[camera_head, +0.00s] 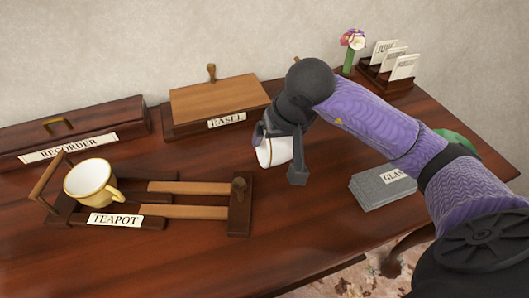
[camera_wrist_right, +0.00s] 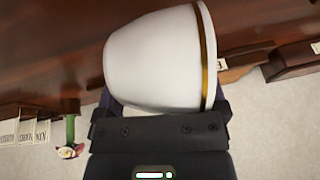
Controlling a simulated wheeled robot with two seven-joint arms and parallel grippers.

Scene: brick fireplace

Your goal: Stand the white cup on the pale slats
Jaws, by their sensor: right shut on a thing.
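The white cup (camera_head: 276,151) is held in my right gripper (camera_head: 283,160), above the table and to the right of the slatted stand. In the right wrist view the white cup (camera_wrist_right: 155,60) fills the upper middle, tilted on its side, with a gold band at its rim to the right. The gripper's dark body (camera_wrist_right: 160,135) is below it; the fingertips are mostly hidden. Two pale slats (camera_head: 187,187) lie bare on a dark frame (camera_head: 240,215) labelled TEAPOT. My left gripper is out of view.
Behind the slats stand a dark RECORDER box (camera_head: 100,118) and a wooden EASEL piece (camera_head: 220,100). A grey block (camera_head: 380,188), card rack (camera_head: 375,82) and flower vase (camera_head: 348,60) are to the right. The table front (camera_head: 200,260) is clear.

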